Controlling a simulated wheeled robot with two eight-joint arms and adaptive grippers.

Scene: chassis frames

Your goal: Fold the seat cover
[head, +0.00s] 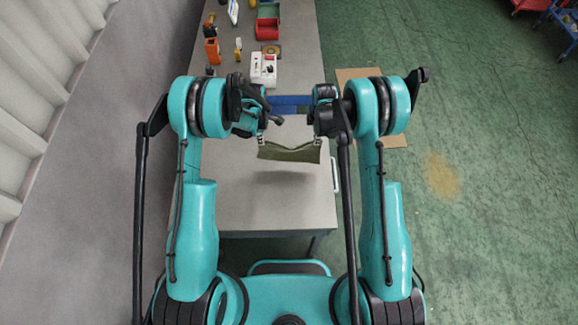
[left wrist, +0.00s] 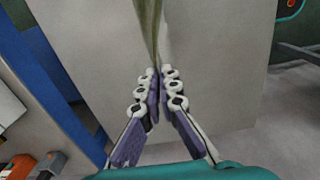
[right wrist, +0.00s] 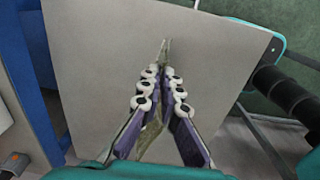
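The seat cover is an olive-green cloth (head: 289,153) stretched between my two grippers above the grey table, its middle sagging slightly. My left gripper (head: 261,140) is shut on its left upper corner. The left wrist view shows the fingers (left wrist: 161,72) together, with the cloth (left wrist: 148,25) running away from their tips. My right gripper (head: 318,140) is shut on its right upper corner. In the right wrist view the fingers (right wrist: 164,70) close at the tips, and cloth (right wrist: 152,135) shows between them. My arms hide part of the table behind the cover.
The table (head: 270,205) is bare under and in front of the cover. A blue block-like item (head: 290,104) lies behind the grippers. Further back are a white box (head: 263,70), red bin (head: 267,28), green bin (head: 268,9) and orange item (head: 212,50). Cardboard (head: 350,75) lies on the floor right.

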